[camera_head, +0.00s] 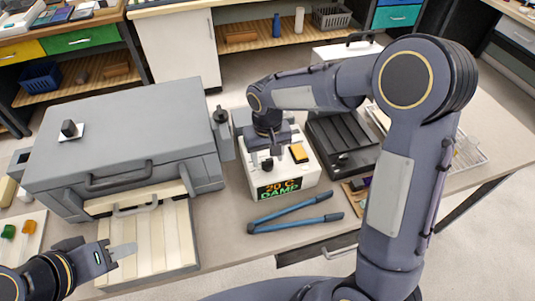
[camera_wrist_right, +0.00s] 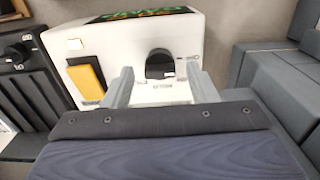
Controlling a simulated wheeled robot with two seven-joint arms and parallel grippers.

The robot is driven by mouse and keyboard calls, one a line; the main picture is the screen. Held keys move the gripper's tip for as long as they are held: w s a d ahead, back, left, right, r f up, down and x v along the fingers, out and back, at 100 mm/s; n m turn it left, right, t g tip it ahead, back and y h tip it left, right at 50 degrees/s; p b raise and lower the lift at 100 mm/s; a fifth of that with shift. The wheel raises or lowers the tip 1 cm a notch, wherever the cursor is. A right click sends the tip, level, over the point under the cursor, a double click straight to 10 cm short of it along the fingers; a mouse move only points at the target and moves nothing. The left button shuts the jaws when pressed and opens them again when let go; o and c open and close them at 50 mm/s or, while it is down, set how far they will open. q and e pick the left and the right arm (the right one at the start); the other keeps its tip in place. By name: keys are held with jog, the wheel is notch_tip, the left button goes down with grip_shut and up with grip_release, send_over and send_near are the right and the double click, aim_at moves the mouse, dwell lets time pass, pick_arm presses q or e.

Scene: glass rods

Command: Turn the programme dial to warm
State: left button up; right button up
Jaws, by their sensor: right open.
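The programme dial (camera_wrist_right: 160,65) is a dark round knob on the white control box (camera_head: 296,181), with small markings around it. In the wrist view it sits between the two fingers of my right gripper (camera_wrist_right: 159,76), which is open with a finger on either side. I cannot tell whether the fingers touch the dial. The box's display (camera_head: 279,188) reads "20 C" and "DAMP". In the head view my right gripper (camera_head: 266,157) is over the box and hides part of its top. My left gripper (camera_head: 122,251) is at the lower left, above a slatted pale board; its jaw gap is unclear.
A yellow switch (camera_head: 298,152) sits beside the dial. A grey lidded machine (camera_head: 120,135) stands left of the box, a dark ribbed tray (camera_head: 340,137) right of it. Blue-handled tongs (camera_head: 295,212) lie in front. The slatted board (camera_head: 180,240) is at front left.

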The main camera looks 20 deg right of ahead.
jog(key=shift+c, duration=0.2)
jog(key=c, duration=0.9)
jog(key=shift+c, duration=0.2)
jog(key=shift+m, duration=0.3)
jog(key=shift+m+b, duration=0.9)
jog(key=shift+m, duration=0.8)
jog(key=shift+m+b, duration=0.35)
jog(key=shift+m, duration=2.05)
jog(key=shift+r, duration=0.1)
